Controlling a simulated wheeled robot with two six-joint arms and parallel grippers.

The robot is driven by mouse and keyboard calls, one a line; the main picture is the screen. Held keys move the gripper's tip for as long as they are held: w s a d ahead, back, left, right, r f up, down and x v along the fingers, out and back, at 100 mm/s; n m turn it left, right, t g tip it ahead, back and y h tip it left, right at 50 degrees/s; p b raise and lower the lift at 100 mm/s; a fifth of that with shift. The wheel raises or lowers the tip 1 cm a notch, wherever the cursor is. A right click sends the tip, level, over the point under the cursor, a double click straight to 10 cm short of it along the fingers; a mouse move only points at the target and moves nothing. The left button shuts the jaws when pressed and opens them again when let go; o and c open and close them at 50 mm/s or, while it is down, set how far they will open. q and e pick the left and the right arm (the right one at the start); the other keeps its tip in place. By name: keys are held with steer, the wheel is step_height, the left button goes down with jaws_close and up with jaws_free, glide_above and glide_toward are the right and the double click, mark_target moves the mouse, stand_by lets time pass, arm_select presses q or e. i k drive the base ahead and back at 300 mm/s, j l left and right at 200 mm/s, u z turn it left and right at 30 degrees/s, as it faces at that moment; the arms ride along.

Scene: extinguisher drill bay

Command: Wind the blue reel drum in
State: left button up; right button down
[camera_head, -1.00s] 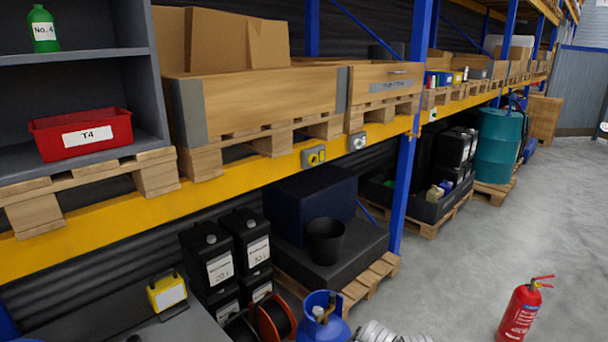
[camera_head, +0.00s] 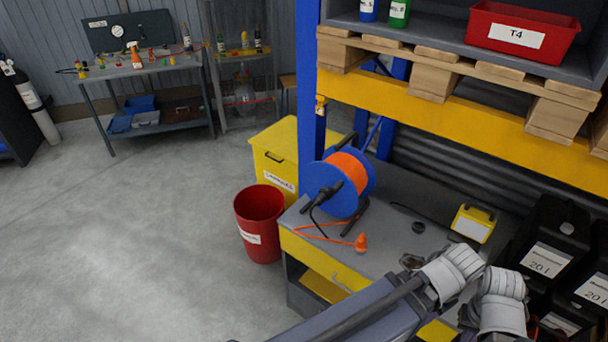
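The blue reel drum (camera_head: 321,183) stands upright in a black frame on the left end of a grey workbench (camera_head: 398,228). Orange cable is wound between its blue flanges. A dark crank-like handle (camera_head: 318,198) shows on its near left face. A loose length of orange cable lies on the bench top and ends at an orange plug (camera_head: 361,243). I see no fingertips of either gripper.
A blue rack post (camera_head: 311,85) rises behind the reel. Open floor (camera_head: 140,240) lies left.

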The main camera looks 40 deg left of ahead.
mark_target(348, 172)
steer(key=i+l+u, duration=0.15)
steer(key=u, duration=0.25)
steer(key=i+l+u, duration=0.1)
steer(key=l+u, duration=0.45)
steer(key=u, duration=0.3)
steer(key=l+u, duration=0.4)
steer(key=i+l+u, duration=0.1)
steer(key=l+u, duration=0.2)
steer(key=l, duration=0.2)
